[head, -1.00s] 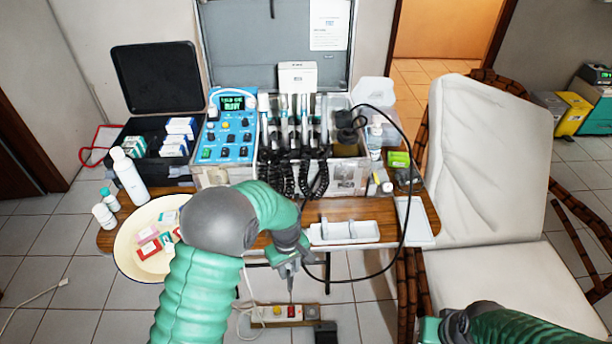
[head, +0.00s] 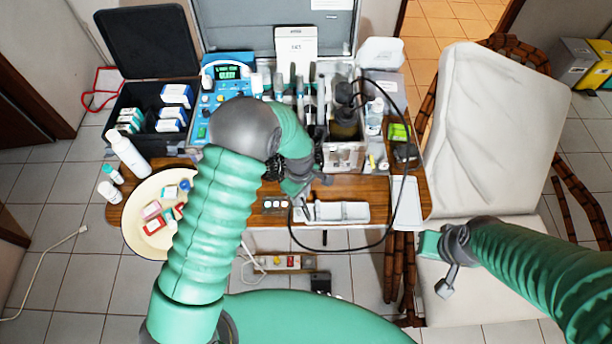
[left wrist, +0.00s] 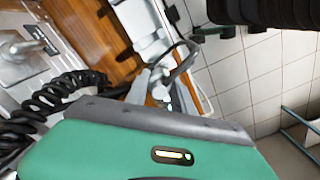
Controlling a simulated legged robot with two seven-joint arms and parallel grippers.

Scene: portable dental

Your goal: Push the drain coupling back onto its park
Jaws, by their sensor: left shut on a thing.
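My left gripper (head: 302,202) is just over the front of the wooden table, left of a white tray (head: 350,213). It is shut on the end of a black hose, which I take for the drain coupling; its fingers mostly hide that end. In the left wrist view the gripper (left wrist: 152,85) holds a grey piece (left wrist: 182,68) with the black hose beside it. I cannot tell which part is the park. My right gripper (head: 447,280) hangs empty near the chair.
The black hose (head: 408,180) loops around the tray to the case of instruments (head: 345,155). A plate (head: 130,220) with small boxes and a white bottle (head: 127,153) are at left. A white reclining chair (head: 490,130) stands right. A power strip (head: 285,262) lies on the floor.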

